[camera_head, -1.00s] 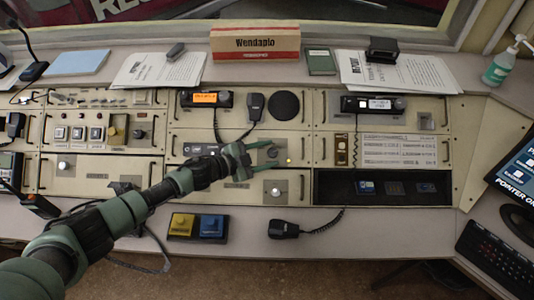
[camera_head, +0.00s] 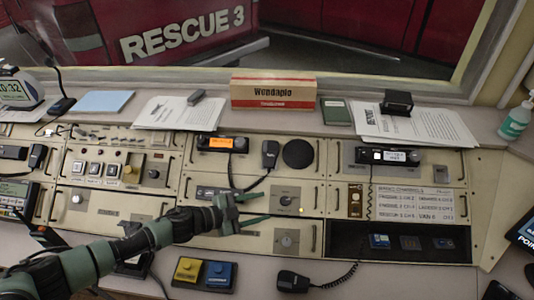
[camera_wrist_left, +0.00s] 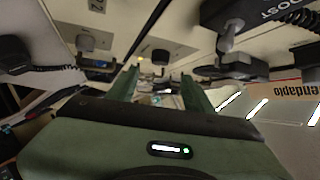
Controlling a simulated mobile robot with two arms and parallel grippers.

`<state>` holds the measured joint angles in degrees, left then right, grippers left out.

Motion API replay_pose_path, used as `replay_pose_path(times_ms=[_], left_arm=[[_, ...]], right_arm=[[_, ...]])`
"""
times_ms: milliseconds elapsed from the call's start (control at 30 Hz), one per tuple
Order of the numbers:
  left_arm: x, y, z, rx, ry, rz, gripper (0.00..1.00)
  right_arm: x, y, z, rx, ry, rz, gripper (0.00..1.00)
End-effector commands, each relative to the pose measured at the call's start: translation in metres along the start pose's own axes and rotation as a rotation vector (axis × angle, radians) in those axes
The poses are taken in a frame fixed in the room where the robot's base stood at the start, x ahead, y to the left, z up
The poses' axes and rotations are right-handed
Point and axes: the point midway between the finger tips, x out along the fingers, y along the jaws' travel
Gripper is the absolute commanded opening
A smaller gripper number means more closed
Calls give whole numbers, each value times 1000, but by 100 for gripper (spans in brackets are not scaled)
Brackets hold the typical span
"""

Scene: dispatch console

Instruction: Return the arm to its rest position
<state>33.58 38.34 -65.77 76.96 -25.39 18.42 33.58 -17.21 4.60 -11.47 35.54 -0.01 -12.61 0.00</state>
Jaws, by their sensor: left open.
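My left arm comes in from the left in the head view. Its gripper (camera_head: 267,205) is over the middle of the console, open and empty. A dark knob (camera_head: 287,200) on a small grey plate is just right of the fingertips, apart from them, beside a lit yellow lamp (camera_head: 302,210). In the left wrist view the two green fingers (camera_wrist_left: 160,88) stand apart with nothing between them. My right gripper is not in view.
The console (camera_head: 125,205) has knobs, switches and radios with lit displays. Yellow (camera_head: 188,269) and blue (camera_head: 220,274) buttons and a hand microphone (camera_head: 292,281) lie at the front edge. A box (camera_head: 272,92) and papers (camera_head: 178,112) are on the back ledge.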

Motion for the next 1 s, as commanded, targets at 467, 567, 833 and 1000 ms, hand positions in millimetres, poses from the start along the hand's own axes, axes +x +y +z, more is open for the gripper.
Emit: replay_pose_path(times_ms=[467,567,833,1000], left_arm=[[5,22,-58,-362,-182,-366,51],[-34,39,-49,-551,-363,-452,51],[-153,114,-24,-901,-787,-450,51],[-199,149,-24,-1003,-928,-407,51]], right_arm=[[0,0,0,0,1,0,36],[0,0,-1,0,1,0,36],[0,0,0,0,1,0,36],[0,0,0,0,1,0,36]])
